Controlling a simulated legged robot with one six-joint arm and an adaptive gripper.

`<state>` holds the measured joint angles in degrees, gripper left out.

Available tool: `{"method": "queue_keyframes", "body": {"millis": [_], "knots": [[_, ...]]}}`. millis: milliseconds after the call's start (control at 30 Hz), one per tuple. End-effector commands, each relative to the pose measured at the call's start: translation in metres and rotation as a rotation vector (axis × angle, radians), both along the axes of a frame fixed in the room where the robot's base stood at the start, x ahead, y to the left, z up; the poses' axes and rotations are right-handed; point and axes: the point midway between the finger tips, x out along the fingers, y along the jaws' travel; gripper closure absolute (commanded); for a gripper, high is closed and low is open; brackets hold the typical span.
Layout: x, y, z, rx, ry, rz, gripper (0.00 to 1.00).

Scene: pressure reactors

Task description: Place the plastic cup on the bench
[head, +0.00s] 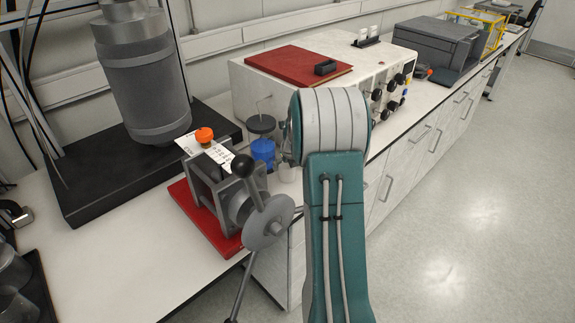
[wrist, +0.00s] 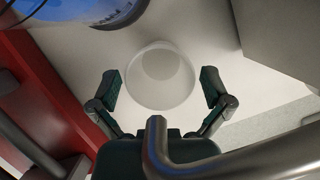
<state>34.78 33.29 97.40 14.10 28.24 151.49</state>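The plastic cup (wrist: 160,80) is whitish and translucent. In the wrist view it stands on the white bench top, between or just beyond my two fingertips. My gripper (wrist: 160,74) is open, with a visible gap on each side of the cup. In the head view a small part of the cup (head: 286,173) seems to show on the bench (head: 110,265), beside the blue-filled bottle; my teal arm hides my gripper there.
A red-based clamp device (head: 205,228) with a handwheel stands close left of the cup. The blue bottle (head: 263,152) stands behind it. A white control box (head: 335,65) with knobs stands further back. A grey cylinder (head: 145,80) stands at left. Bare bench lies at front left.

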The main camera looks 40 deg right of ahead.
Motion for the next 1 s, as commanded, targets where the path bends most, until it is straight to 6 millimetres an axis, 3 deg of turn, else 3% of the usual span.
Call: {"method": "queue_keyframes", "body": {"millis": [333,733,1000], "knots": [[-0.003,0.001,0.010,-0.001,-0.002,0.000,0.00],[-0.032,0.010,0.084,-0.002,-0.004,-0.001,0.00],[-0.043,0.014,0.111,-0.001,-0.001,0.000,0.00]]}}
